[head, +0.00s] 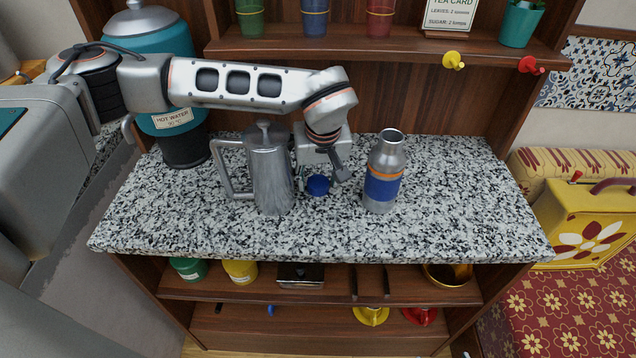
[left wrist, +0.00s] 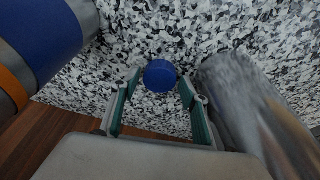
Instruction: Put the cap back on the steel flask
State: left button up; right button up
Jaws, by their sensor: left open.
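The steel flask (head: 384,172) stands upright and uncapped on the speckled counter, with a blue band and an orange stripe. It also shows in the left wrist view (left wrist: 45,35) at upper left. The blue cap (head: 318,185) lies on the counter between the steel pot and the flask. In the left wrist view the cap (left wrist: 160,75) sits between and just beyond my fingertips. My left gripper (head: 320,178) is open over the cap, one finger on each side. I cannot tell whether the fingers touch it. My right gripper is not in view.
A steel pot (head: 270,170) stands close left of my left gripper and also shows in the left wrist view (left wrist: 255,110). A teal hot-water urn (head: 172,125) stands at back left. A shelf (head: 390,42) with cups overhangs the back. The counter's right end (head: 470,200) is clear.

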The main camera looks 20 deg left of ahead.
aim_at(319, 183)
pick_arm(q)
jog(key=shift+f, duration=0.1)
jog(key=c, duration=0.7)
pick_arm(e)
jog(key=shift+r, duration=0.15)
pick_arm(q)
jog(key=shift+o, duration=0.2)
notch_tip(319, 183, up, 20)
jog(key=shift+r+p, duration=0.1)
jog(key=shift+p, duration=0.45)
jog(key=shift+c, duration=0.2)
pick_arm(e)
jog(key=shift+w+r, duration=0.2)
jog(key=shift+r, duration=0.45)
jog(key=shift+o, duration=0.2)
